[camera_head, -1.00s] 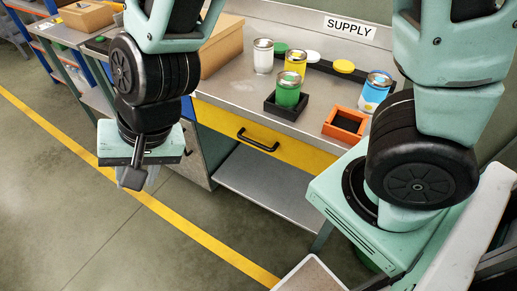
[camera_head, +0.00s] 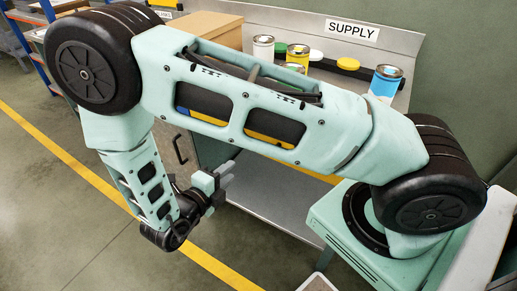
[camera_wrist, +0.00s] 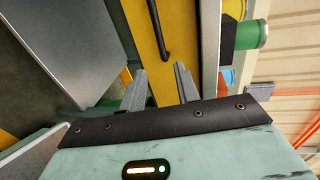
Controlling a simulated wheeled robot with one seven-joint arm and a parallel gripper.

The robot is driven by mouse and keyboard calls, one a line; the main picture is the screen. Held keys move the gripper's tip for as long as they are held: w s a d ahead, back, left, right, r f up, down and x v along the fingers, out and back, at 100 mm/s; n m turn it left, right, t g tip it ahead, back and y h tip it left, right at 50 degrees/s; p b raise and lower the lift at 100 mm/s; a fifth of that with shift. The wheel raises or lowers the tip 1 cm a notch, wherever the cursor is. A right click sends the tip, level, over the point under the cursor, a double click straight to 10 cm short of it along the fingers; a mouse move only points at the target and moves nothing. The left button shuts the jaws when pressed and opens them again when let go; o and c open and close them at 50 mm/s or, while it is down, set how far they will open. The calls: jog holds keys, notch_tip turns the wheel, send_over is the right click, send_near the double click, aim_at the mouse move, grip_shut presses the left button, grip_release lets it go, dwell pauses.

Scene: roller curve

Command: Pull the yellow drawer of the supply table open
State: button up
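The supply table's yellow drawer (camera_wrist: 181,45) fills the upper middle of the wrist view, with its black bar handle (camera_wrist: 158,30). The drawer looks shut. My gripper (camera_wrist: 161,84) is open and empty, its two grey fingers pointing at the drawer front with the handle's end just ahead of and between the fingertips. No contact shows.
Several paint cans, including a blue-labelled one (camera_head: 385,83), stand on the supply table, with a cardboard box (camera_head: 205,28) to the left. A lower shelf (camera_head: 275,195) lies below. The floor in front is clear.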

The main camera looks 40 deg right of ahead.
jog(key=p+x, duration=0.2)
jog(key=x, duration=1.5)
jog(key=shift+p, duration=0.3)
jog(key=shift+a, duration=0.1)
grip_shut()
